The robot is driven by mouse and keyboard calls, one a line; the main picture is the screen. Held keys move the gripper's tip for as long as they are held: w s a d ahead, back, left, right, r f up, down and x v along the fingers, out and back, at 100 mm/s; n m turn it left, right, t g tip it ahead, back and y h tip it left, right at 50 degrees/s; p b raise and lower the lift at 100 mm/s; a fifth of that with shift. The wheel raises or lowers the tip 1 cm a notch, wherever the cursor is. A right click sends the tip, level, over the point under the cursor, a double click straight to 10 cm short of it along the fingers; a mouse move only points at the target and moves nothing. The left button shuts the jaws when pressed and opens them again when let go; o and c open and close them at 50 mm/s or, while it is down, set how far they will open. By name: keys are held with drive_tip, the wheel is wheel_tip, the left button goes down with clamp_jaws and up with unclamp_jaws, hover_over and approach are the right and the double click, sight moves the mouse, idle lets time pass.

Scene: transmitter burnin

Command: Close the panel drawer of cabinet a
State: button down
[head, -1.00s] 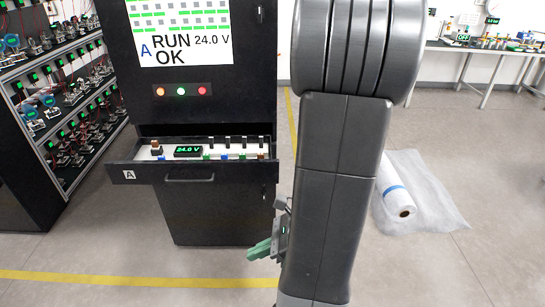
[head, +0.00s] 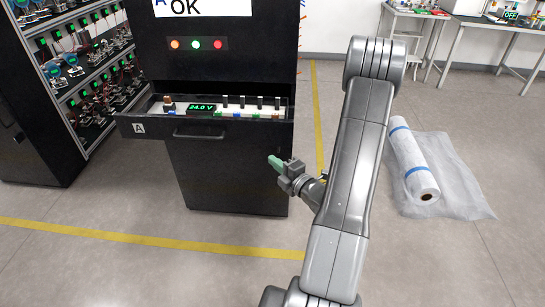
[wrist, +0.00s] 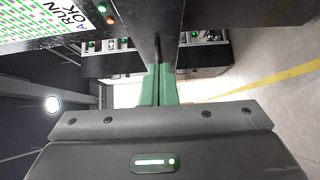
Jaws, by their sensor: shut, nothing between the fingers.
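Cabinet A (head: 225,65) is a black cabinet. Its panel drawer (head: 165,132) stands pulled out, with a letter A and a dark bar handle (head: 207,134) on its front. Inside the drawer are a 24.0 V display (head: 203,107) and a row of terminals. My gripper (head: 273,161), with green fingers, is shut and empty, below and in front of the drawer's right end in the head view. In the wrist view the shut green fingers (wrist: 159,82) point toward a dark edge, with the drawer contents showing on both sides. I cannot tell whether they touch it.
A rack of small devices (head: 75,65) stands left of the cabinet. A wrapped roll (head: 412,165) lies on plastic sheeting on the floor at right. Benches (head: 475,22) stand at the back right. The floor in front is clear, crossed by a yellow line (head: 120,236).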

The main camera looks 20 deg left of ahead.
sight(253, 136)
drive_tip(key=x, duration=0.3)
drive_tip(key=w+p+x, duration=0.1)
drive_tip(key=x, duration=0.3)
drive_tip(key=d+x, duration=0.1)
drive_tip(key=x, duration=0.2)
drive_tip(key=shift+w+a+p, duration=0.2)
drive_tip(key=shift+w+p, duration=0.1)
drive_tip(key=shift+p, duration=0.1)
drive_tip(key=shift+w+a, duration=0.15)
drive_tip(key=shift+w, duration=0.55)
